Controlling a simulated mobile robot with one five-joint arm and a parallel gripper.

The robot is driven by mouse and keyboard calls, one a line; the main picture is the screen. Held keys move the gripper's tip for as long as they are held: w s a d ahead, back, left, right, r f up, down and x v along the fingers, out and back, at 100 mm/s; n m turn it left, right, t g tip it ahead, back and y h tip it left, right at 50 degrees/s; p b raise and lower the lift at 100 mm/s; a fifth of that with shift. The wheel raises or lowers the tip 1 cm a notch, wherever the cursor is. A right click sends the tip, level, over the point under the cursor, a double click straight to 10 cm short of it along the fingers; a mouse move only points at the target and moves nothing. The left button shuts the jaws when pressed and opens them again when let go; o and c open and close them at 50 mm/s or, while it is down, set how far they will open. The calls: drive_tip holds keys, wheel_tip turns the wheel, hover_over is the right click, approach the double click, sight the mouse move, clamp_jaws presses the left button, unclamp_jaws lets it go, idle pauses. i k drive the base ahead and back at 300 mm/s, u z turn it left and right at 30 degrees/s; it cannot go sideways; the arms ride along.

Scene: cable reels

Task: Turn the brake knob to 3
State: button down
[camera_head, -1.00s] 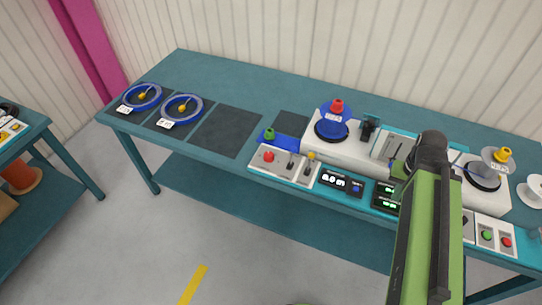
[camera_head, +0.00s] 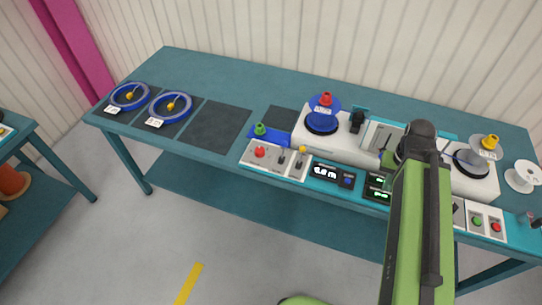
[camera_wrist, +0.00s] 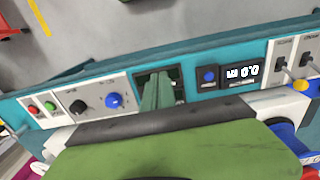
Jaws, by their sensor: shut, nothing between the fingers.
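In the wrist view a white panel carries a black knob (camera_wrist: 78,106) and, to its right, a blue knob (camera_wrist: 114,100) with marks around it. The lettering is too small to read, so I cannot tell which is the brake knob or its setting. My gripper (camera_wrist: 158,78) is shut and empty, its green fingers in front of the dark display just right of the blue knob, apart from both knobs. In the head view my arm hides the gripper and most of this panel.
Green (camera_wrist: 33,109) and red (camera_wrist: 50,106) buttons lie left of the knobs. A length display (camera_wrist: 241,73) and levers (camera_wrist: 281,62) lie to the right. White reel machines stand behind the panels on the teal bench (camera_head: 235,75). Two blue coils (camera_head: 129,96) lie at its left.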

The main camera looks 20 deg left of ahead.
sight(260, 151)
drive_tip(key=u, duration=1.5)
drive_tip(key=i, duration=0.3)
drive_tip(key=z, duration=0.3)
